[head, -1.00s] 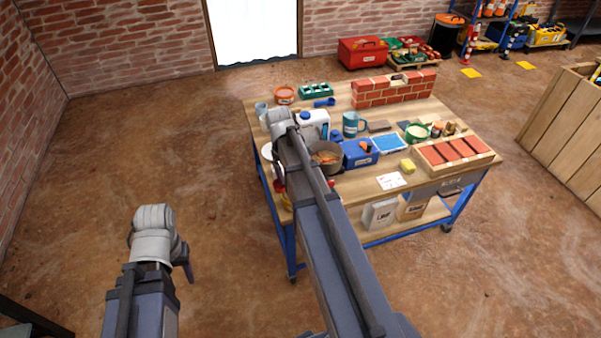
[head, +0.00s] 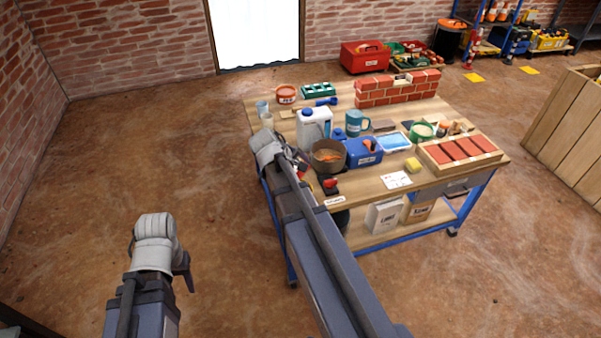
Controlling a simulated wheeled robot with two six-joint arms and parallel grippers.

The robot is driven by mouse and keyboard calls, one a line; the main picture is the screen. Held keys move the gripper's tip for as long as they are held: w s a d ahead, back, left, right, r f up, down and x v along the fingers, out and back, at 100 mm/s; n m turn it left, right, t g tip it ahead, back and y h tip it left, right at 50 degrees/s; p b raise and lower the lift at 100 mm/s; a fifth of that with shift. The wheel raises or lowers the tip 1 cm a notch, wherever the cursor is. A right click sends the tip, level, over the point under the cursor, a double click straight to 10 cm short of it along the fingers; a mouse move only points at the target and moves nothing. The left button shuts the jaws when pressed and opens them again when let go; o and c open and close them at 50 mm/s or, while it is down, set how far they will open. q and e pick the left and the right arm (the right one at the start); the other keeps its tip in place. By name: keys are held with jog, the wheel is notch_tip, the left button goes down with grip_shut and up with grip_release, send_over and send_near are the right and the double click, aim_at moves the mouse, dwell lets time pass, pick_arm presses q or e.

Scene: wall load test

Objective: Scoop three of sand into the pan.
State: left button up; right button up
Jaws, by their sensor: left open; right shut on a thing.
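A dark round pot-like vessel (head: 328,166) stands at the table's near left side, with something orange-brown inside; I cannot tell if it is the pan. A green tub (head: 421,132) with pale tan contents, perhaps sand, stands at the right. My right gripper (head: 294,154) is at the table's left edge, left of the dark vessel. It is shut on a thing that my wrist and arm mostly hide. My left gripper (head: 188,273) is open over the floor, away from the table, and mostly hidden by its wrist.
A white jug (head: 313,127), a teal mug (head: 356,123) and a blue bin (head: 363,153) crowd around the dark vessel. A small red-and-black item (head: 329,184) lies near the front edge. A brick wall piece (head: 397,90) stands at the back.

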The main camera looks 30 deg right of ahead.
jog(key=shift+f+b, duration=1.5)
jog(key=shift+f, duration=0.4)
notch_tip(320, 180, up, 6)
jog(key=p, duration=0.6)
jog(key=shift+r, duration=0.1)
